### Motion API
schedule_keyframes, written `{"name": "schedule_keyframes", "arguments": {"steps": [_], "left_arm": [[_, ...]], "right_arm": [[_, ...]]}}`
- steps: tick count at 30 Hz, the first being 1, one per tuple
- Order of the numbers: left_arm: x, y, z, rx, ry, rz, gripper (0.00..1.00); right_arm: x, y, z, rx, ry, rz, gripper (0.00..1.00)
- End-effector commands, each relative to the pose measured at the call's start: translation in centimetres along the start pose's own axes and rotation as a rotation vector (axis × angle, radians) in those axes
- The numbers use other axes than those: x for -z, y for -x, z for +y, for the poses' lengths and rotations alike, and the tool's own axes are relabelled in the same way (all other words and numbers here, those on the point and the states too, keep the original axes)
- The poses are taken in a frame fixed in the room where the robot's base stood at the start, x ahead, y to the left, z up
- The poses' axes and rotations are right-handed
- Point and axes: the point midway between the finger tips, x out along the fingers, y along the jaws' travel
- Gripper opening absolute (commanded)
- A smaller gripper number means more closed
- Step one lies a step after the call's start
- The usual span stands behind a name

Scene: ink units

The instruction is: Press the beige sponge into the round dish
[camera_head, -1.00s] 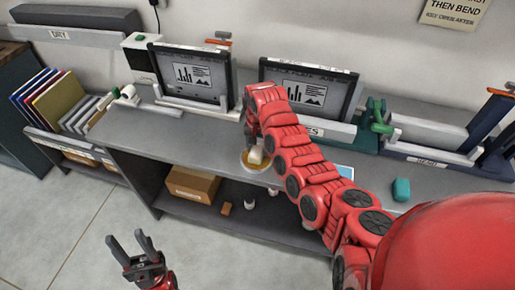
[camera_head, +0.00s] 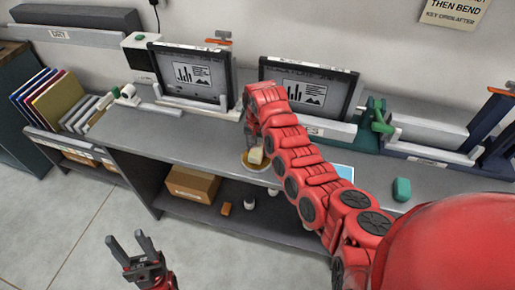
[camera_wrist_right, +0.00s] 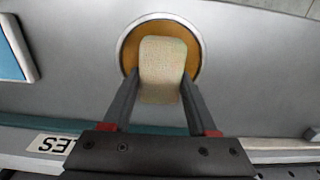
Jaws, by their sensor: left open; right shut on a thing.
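The beige sponge (camera_wrist_right: 162,72) is a rounded block between the two fingers of my right gripper (camera_wrist_right: 160,85), which is shut on it. In the right wrist view it overlaps the round dish (camera_wrist_right: 194,44), which has a pale rim and an orange-brown inside. In the head view the sponge (camera_head: 256,155) shows at the dish (camera_head: 248,166) on the grey bench. I cannot tell how firmly it touches the dish's inside. The right gripper's fingers are mostly hidden by my arm there. My left gripper (camera_head: 133,249) is open and empty, low in front of the bench.
Two framed plates with printed charts (camera_head: 190,75) (camera_head: 308,91) stand at the back of the bench. A teal block (camera_head: 401,189) lies to the right. A cardboard box (camera_head: 192,185) is on the lower shelf. The bench left of the dish is clear.

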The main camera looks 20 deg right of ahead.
Motion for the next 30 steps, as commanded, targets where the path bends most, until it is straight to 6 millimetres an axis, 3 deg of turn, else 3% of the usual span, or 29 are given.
{"name": "schedule_keyframes", "arguments": {"steps": [14, 30], "left_arm": [[0.0, 0.0, 0.0, 0.000, 0.000, 0.000, 0.50], [0.1, -0.7, 0.0, 0.000, 0.000, 0.000, 0.50]], "right_arm": [[-0.1, 0.0, 0.0, -0.002, 0.001, -0.004, 0.14], [-0.1, 4.4, 0.0, -0.001, 0.001, -0.002, 0.14]]}}
